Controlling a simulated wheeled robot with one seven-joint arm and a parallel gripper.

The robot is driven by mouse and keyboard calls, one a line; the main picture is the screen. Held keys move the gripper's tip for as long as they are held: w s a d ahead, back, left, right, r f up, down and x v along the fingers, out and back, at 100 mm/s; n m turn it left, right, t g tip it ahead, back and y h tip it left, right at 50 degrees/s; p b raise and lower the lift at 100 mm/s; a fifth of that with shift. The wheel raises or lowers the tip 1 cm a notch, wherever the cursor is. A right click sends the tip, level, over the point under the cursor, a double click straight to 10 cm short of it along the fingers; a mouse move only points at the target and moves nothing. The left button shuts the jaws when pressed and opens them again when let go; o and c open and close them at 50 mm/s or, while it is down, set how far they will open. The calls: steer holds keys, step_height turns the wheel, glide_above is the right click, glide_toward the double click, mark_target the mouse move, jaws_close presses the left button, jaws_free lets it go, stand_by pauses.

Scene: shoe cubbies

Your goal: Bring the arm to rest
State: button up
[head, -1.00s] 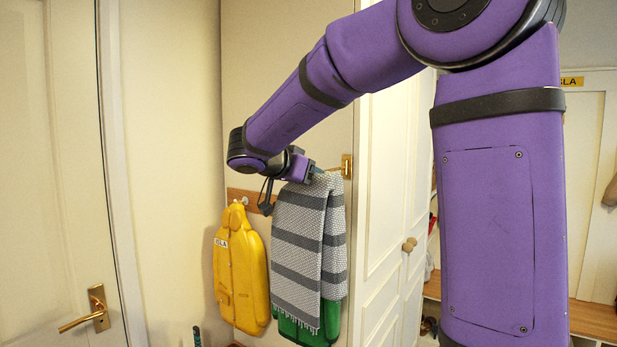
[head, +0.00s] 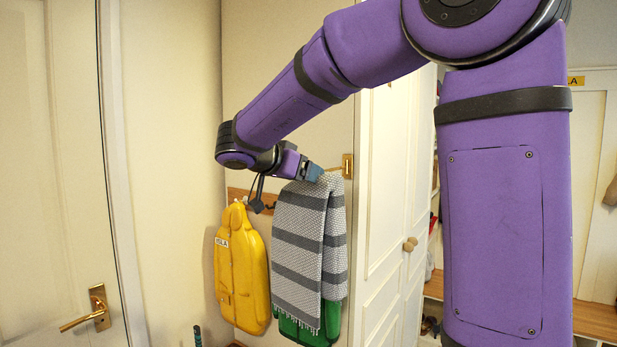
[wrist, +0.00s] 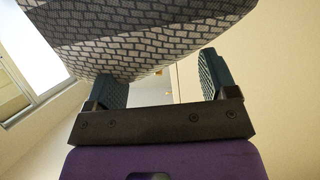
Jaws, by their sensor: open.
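My purple arm reaches across the head view to the wall at the left. My gripper (head: 314,172) is at the top of a grey-and-white striped towel (head: 297,240), which hangs in folds. In the wrist view the two teal fingers of my gripper (wrist: 158,68) stand wide apart. The towel (wrist: 140,35) fills the upper part of that view, close to the fingers. I cannot tell whether the fingers touch it.
A yellow coat (head: 241,270) hangs left of the towel, and a green garment (head: 305,332) shows below it. A white door (head: 45,180) with a brass handle (head: 90,310) is at far left. A white panelled door (head: 385,270) stands right of the towel.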

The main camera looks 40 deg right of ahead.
steer(key=s+a+r+n+t+y, duration=0.2)
steer(key=a+r+n+t+y, duration=0.8)
steer(key=a+t, duration=0.4)
steer(key=s+a+f+n+g+y, duration=0.2)
steer(key=s+f+n+g+y, duration=0.35)
steer(key=s+f, duration=0.6)
steer(key=s+d+f+g+h, duration=0.1)
steer(key=s+d+f+g, duration=0.1)
steer(key=s+f, duration=0.2)
steer(key=s+d+f+g+h, duration=0.1)
steer(key=s+d+f+g, duration=0.2)
steer(key=s, duration=0.6)
step_height(320, 180, down, 2)
steer(key=shift+f+g, duration=0.2)
steer(key=shift+g, duration=0.15)
steer(key=shift+n, duration=0.25)
